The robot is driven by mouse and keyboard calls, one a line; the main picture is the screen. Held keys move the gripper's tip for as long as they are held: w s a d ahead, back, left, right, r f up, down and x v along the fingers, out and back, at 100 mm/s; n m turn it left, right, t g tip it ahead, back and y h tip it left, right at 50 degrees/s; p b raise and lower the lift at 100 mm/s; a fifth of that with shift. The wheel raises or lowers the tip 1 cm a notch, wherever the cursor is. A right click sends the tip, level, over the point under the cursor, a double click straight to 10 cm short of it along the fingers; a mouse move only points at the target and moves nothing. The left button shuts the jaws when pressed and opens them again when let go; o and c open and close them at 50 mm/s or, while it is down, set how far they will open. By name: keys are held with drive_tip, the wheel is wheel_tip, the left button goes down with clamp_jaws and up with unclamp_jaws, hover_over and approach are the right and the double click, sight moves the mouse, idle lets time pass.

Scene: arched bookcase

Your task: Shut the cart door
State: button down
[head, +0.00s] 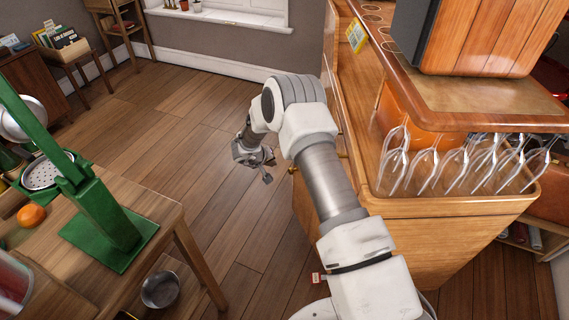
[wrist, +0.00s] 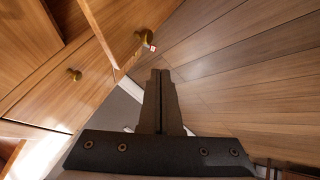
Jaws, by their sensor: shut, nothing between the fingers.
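The wooden cart (head: 440,225) stands on the right in the head view. A small brass knob (head: 292,170) shows on its left side, partly behind my arm. In the wrist view, a wooden panel that looks like the cart door (wrist: 118,18) fills the upper middle, with a brass knob (wrist: 145,37). It meets the neighbouring front at an angle and seems to stand ajar; how far I cannot tell. A second knob (wrist: 75,74) is on the front to its left. My gripper (head: 266,172) is shut and empty, low beside the cart's left side. Its fingers (wrist: 160,72) appear apart from the panel.
A wooden table (head: 150,205) with a green stand (head: 110,230) is at the left. A metal bowl (head: 160,289) is below the table's edge. The wood floor (head: 190,120) between table and cart is clear.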

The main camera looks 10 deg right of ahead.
drive_tip(key=w+d+f+b, duration=0.5)
drive_tip(key=d+f+b, duration=0.1)
drive_tip(key=d+f, duration=0.1)
drive_tip(key=shift+w+d+f, duration=0.3)
drive_tip(key=shift+f, duration=0.25)
drive_tip(key=shift+d, duration=0.1)
